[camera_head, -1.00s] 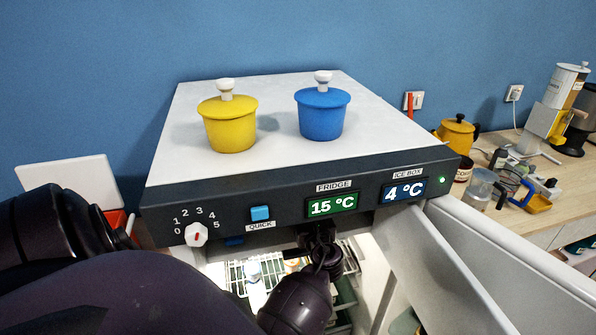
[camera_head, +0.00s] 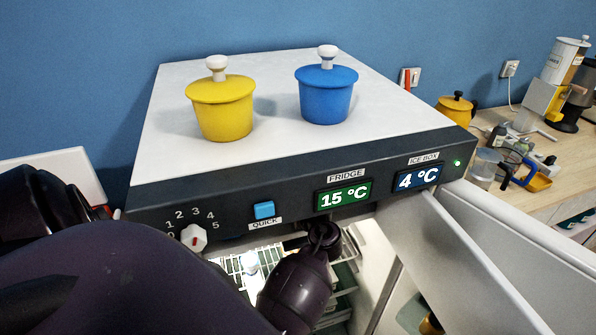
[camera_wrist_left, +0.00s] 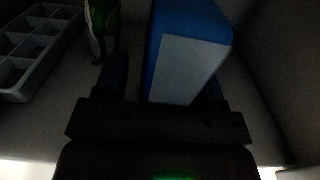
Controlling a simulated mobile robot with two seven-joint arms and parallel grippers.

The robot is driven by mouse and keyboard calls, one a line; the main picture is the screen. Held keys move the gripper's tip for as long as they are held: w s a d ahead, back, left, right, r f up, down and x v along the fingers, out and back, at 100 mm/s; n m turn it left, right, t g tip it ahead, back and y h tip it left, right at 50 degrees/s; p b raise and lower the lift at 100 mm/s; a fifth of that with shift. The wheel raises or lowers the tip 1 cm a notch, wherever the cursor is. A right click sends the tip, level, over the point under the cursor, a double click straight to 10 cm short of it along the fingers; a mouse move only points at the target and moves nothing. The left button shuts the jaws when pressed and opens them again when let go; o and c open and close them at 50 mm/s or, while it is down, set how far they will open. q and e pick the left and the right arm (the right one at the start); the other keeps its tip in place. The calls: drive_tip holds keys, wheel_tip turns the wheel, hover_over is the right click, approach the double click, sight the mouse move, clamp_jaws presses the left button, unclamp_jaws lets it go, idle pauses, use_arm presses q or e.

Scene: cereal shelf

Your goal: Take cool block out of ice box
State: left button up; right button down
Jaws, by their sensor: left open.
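The cool block (camera_wrist_left: 188,55), blue with a pale front face, stands inside the dark ice box in the left wrist view. My left gripper (camera_wrist_left: 163,84) is open, with one finger on each side of the block's lower part. Whether the fingers touch it, I cannot tell in the dark. In the head view my left arm reaches into the fridge (camera_head: 400,160) under its front panel, and the gripper and block are hidden there. My right gripper is not in view.
In the left wrist view a grey ice cube tray (camera_wrist_left: 38,50) and a green item (camera_wrist_left: 100,25) lie left of the block. In the head view a yellow pot (camera_head: 222,105) and a blue pot (camera_head: 326,95) stand on the fridge top. An open white door (camera_head: 470,260) is at right.

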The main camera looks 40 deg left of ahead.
use_arm(q)
drive_tip(key=shift+d, duration=0.15)
drive_tip(key=shift+c, duration=0.7)
clamp_jaws()
drive_tip(key=shift+r, duration=0.1)
